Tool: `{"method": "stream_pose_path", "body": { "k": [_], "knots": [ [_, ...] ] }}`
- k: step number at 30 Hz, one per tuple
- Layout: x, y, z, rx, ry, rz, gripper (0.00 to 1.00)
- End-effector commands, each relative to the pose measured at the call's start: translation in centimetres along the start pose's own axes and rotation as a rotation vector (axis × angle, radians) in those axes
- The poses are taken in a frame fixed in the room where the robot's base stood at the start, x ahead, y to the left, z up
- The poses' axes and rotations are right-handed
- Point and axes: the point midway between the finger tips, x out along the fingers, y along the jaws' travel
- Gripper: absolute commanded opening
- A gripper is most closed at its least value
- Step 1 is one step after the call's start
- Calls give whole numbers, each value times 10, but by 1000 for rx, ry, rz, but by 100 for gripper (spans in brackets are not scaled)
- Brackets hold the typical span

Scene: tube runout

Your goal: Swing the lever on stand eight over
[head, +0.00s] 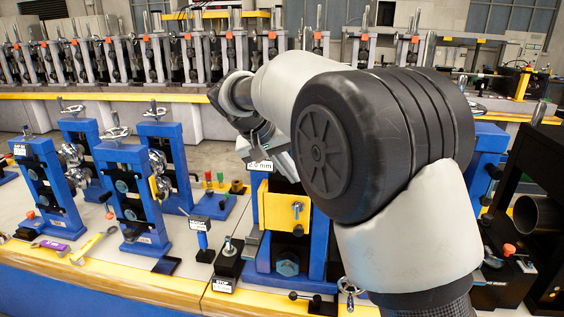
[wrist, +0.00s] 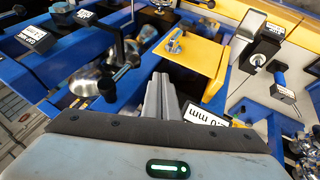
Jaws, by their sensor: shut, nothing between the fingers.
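My gripper (wrist: 160,97) shows in the wrist view as two grey fingers closed together, with nothing between them. In the head view my arm hides most of it; a grey part shows by the 2.0 mm label (head: 259,166). Its tips point toward a blue stand with a yellow plate (wrist: 195,65); the same plate (head: 275,212) shows in the head view. A small metal lever (wrist: 175,42) sits on that plate, apart from the fingertips. I cannot read a number eight on any stand.
Blue roller stands (head: 135,195) stand on the left of the bench. A STOP-labelled block (head: 228,264) is left of the yellow plate. A dark rack holding a pipe (head: 538,214) is at the right.

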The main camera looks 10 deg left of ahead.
Motion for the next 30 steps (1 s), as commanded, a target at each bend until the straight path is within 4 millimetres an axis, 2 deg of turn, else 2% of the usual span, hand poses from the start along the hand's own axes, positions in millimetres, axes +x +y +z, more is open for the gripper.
{"method": "stream_pose_path", "body": {
  "k": [1,3,9,23,30],
  "knots": [
    [12,0,1,-1,-4,2,0],
    [17,12,1,4,-1,1,0],
    [29,29,3,1,0,0,0],
    [32,32,3,-1,0,0,0],
    [31,32,12,-19,0,36,0]
  ]
}}
